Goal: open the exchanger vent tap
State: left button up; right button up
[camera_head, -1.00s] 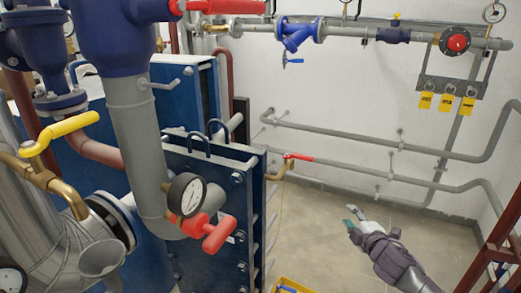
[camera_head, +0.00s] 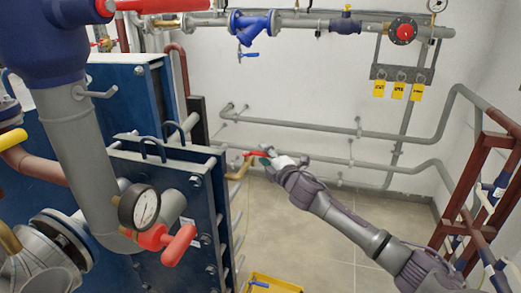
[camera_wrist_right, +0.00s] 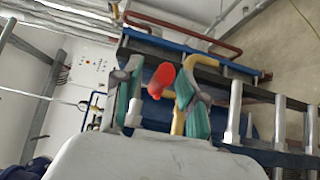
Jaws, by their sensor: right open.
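The vent tap has a red lever handle (camera_head: 258,153) on a bent brass pipe (camera_head: 238,170) at the end of the blue plate exchanger (camera_head: 160,205). My right gripper (camera_head: 271,161) is at the handle, coming in from the right. In the right wrist view, my right gripper (camera_wrist_right: 158,98) is open, with teal pads on its fingers. The red handle (camera_wrist_right: 160,80) shows between the two fingers, and the brass pipe (camera_wrist_right: 180,117) runs by the right-hand finger. I cannot tell whether a finger touches the handle. My left gripper is not in view.
A pressure gauge (camera_head: 139,207) and a red valve handle (camera_head: 178,245) stand at the front of the exchanger. Grey pipes (camera_head: 340,128) run along the back wall. A yellow crate (camera_head: 272,284) is on the floor. A brown rack (camera_head: 470,185) stands at the right.

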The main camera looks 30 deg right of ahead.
aim_at(261, 151)
jog(key=shift+w+d, duration=0.1)
jog(key=shift+w, duration=1.45)
grip_shut()
